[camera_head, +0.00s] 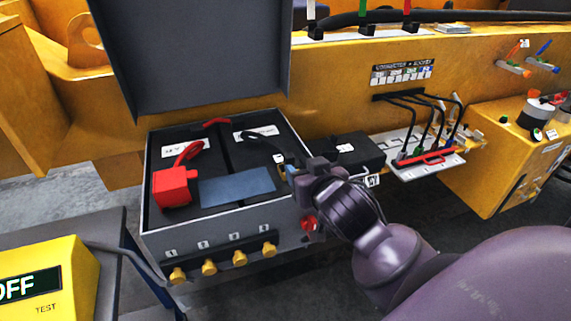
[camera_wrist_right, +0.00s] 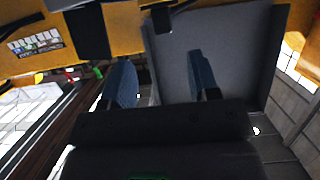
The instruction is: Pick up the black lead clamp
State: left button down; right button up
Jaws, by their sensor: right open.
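The black lead (camera_head: 262,143) lies at the back right of the open grey battery box (camera_head: 155,240) in the head view. It runs toward a dark part with a small white mark (camera_head: 278,158), perhaps the black clamp, beside my right gripper. I cannot make out the clamp's full outline, as the gripper partly covers that area. My right gripper (camera_head: 291,171) is over the box's right edge. In the right wrist view its two blue fingers (camera_wrist_right: 160,65) stand apart with nothing visible held between them. My left gripper is not in view.
A red clamp block (camera_head: 172,187) with a red lead sits at the box's left. The raised grey lid (camera_head: 200,60) stands behind. Yellow knobs (camera_head: 209,267) line the front. A black case (camera_head: 357,150) and a cabled panel (camera_head: 430,160) are to the right.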

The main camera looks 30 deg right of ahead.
aim_at(291, 159)
jog(key=x, duration=0.4)
jog(key=p+x, duration=0.1)
jog(key=x, duration=0.4)
jog(key=shift+a, duration=0.2)
grip_shut()
notch_tip(291, 159, up, 20)
dwell(0.6)
